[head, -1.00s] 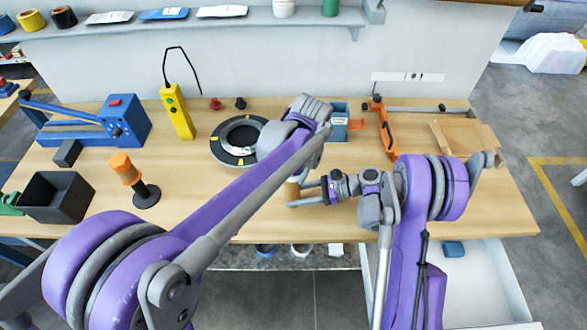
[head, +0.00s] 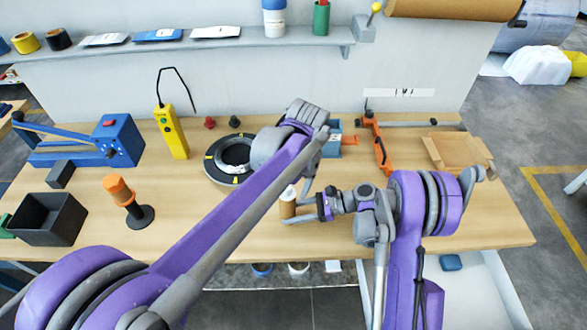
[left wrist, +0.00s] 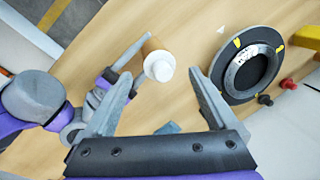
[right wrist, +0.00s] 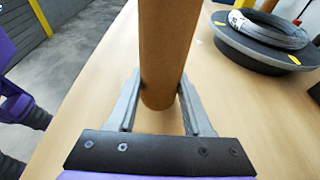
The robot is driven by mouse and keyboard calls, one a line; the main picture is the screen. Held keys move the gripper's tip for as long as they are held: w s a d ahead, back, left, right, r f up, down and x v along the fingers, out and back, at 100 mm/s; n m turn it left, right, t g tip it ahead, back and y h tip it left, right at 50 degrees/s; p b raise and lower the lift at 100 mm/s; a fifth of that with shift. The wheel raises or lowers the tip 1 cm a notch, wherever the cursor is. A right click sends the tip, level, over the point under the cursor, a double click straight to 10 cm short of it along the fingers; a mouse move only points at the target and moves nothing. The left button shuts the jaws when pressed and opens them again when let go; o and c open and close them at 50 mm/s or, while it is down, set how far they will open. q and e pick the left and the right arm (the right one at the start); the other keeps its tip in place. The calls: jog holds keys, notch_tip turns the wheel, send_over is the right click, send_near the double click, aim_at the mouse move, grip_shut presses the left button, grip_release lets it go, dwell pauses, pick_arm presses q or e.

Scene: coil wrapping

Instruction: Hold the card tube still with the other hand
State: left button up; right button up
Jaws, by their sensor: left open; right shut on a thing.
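The brown card tube (head: 288,205) stands upright near the table's front edge, with a white top. My right gripper (head: 300,208) is shut around it from the right. In the right wrist view the tube (right wrist: 168,50) is between the two fingers; I cannot tell if its lower end touches the table. My left gripper (left wrist: 160,77) is open and empty. In the left wrist view the tube's white end (left wrist: 160,67) shows beyond and between its fingertips, apparently not touched. In the head view my left forearm hides most of the left gripper.
A black round turntable (head: 212,172) with a grey coil lies behind the tube. An orange-topped post (head: 120,190), a black bin (head: 48,220) and a blue lever machine (head: 120,140) stand left. An orange tool (head: 378,145) and an open carton (head: 455,152) lie right.

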pick_arm(q)
notch_tip(320, 180, up, 8)
jog(key=d, duration=0.1)
jog(key=shift+s, duration=0.4)
jog(key=shift+d, duration=0.1)
pick_arm(e)
jog(key=o, duration=1.1)
jog(key=shift+c, duration=0.2)
jog(key=shift+d, duration=0.1)
